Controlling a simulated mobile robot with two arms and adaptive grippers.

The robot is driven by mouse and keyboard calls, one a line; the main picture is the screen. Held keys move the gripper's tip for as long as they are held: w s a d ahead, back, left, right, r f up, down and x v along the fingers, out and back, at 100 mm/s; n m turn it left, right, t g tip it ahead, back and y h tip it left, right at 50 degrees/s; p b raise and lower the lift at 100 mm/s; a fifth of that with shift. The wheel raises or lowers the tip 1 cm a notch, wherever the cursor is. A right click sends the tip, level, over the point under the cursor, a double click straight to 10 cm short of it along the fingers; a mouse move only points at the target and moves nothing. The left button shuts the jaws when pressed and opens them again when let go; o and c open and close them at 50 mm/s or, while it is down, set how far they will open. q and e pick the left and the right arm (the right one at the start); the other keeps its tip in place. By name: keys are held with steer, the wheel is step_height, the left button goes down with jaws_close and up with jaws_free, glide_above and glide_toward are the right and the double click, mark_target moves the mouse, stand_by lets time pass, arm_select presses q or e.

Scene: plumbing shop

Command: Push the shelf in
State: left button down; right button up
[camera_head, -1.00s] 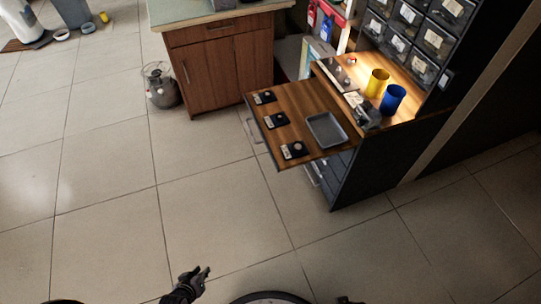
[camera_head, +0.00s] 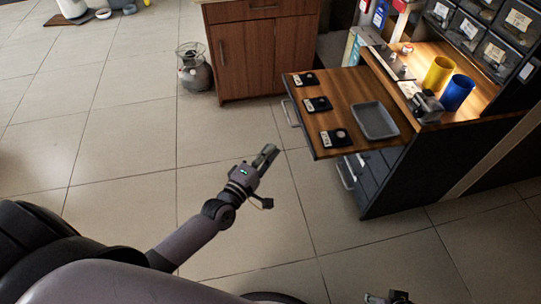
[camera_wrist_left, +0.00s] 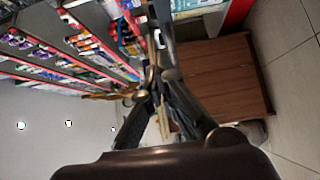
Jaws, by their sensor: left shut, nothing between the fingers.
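The shelf (camera_head: 350,92) is a wooden pull-out board that sticks out to the left from the dark workbench cabinet (camera_head: 385,178). It carries a grey tray (camera_head: 375,121) and several small black items with white labels along its left edge. A metal handle (camera_head: 289,112) shows at that edge. My left gripper (camera_head: 268,157) is shut and empty, over the floor to the left of and nearer than the shelf, apart from it. The left wrist view shows its fingers (camera_wrist_left: 155,80) close together. Part of my right gripper (camera_head: 388,298) shows at the bottom edge; its fingers are unclear.
A yellow cup (camera_head: 437,74) and a blue cup (camera_head: 458,92) stand on the bench top. A brown wooden cabinet (camera_head: 262,55) and a grey gas canister (camera_head: 196,72) stand behind the shelf. The tiled floor left of the shelf is clear.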

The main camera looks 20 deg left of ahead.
arm_select(q)
steer(key=w+d, duration=0.4)
steer(key=w, duration=0.4)
steer(key=shift+w+d+b, duration=0.2)
steer(key=shift+d+b, duration=0.05)
steer(key=shift+b, duration=0.2)
arm_select(e)
steer(key=v, duration=0.3)
steer(key=shift+w+r, duration=0.25)
steer(key=shift+r, duration=0.2)
